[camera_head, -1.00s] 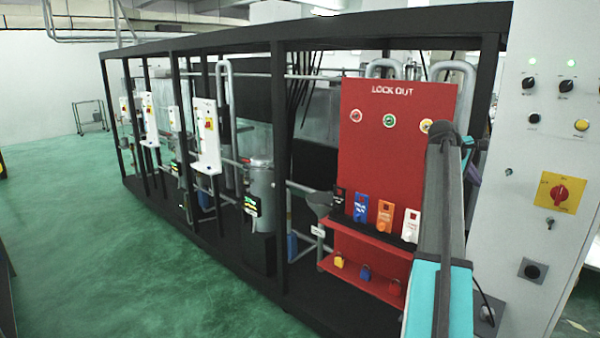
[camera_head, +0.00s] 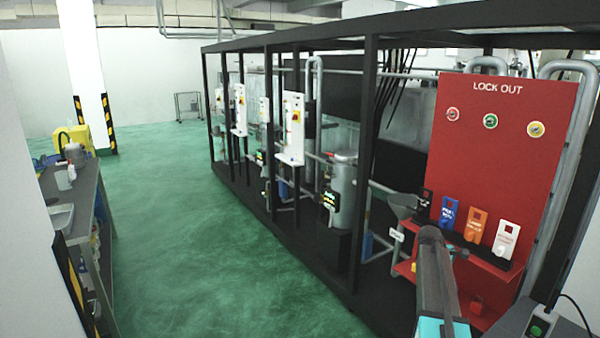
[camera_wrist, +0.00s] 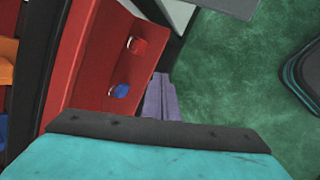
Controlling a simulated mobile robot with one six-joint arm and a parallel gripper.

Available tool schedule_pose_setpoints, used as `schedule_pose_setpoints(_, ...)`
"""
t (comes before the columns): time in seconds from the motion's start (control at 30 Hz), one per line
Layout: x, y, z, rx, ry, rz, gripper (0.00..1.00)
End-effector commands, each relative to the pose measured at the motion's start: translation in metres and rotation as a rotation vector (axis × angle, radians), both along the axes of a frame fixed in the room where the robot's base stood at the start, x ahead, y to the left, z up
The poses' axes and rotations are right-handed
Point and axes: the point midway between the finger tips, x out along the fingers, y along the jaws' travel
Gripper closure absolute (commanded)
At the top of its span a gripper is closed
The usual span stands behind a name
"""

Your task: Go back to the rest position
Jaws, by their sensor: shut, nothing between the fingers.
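My gripper (camera_wrist: 161,98) shows in the wrist view as two purple-grey fingers lying side by side, shut and empty. It points over green floor just beside the red lockout shelf and touches nothing that I can see. In the head view my arm stands in front of the lower part of the red lockout board (camera_head: 500,160), and the gripper itself is hidden there.
The shelf holds a red padlock (camera_wrist: 137,46) and a blue padlock (camera_wrist: 120,90). Blue, orange and white tags (camera_head: 507,238) stand above it. A black frame (camera_head: 366,150) runs beyond. A workbench (camera_head: 88,190) stands left, with clear green floor (camera_head: 200,250) between.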

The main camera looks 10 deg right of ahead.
Motion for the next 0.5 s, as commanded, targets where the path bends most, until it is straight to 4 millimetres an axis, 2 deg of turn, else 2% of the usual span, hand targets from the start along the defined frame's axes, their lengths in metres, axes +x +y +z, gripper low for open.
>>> schedule_pose_setpoints(0.03,0.000,0.019,-0.023,0.017,0.013,0.013,1.00)
schedule_pose_setpoints(0.1,0.000,0.042,-0.050,0.039,0.028,0.026,1.00)
schedule_pose_setpoints(0.27,-0.004,0.094,-0.109,0.087,0.064,0.053,1.00)
schedule_pose_setpoints(0.5,-0.025,0.171,-0.190,0.157,0.119,0.077,1.00)
